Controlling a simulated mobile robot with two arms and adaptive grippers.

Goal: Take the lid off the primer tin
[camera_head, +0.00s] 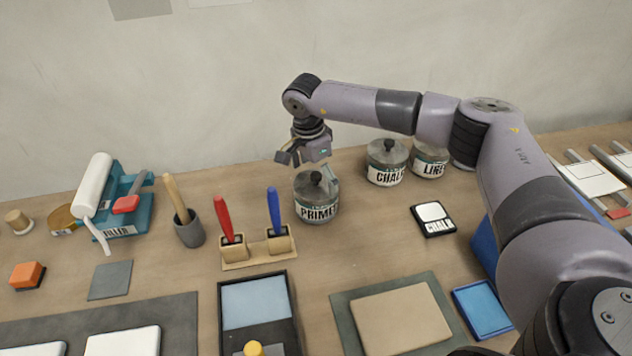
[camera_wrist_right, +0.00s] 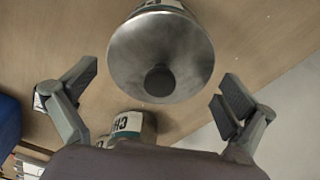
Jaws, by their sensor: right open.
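The primer tin (camera_head: 317,212) stands upright on the bench, with a cream label reading PRIMER. Its grey metal lid (camera_head: 308,185) with a black knob (camera_head: 316,177) is on it. My right gripper (camera_head: 305,160) is just above and behind the lid, open and empty. In the right wrist view the lid (camera_wrist_right: 185,50) and its dark knob (camera_wrist_right: 160,80) show between the two spread fingers (camera_wrist_right: 160,85), apart from both. My left gripper is not in view.
The chalk tin (camera_head: 386,163) and another lidded tin (camera_head: 430,162) stand right of the primer tin. A wooden holder (camera_head: 262,252) with red- and blue-handled tools is at its front left. A grey pot (camera_head: 189,231) holds a wooden-handled tool. A wall is behind.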

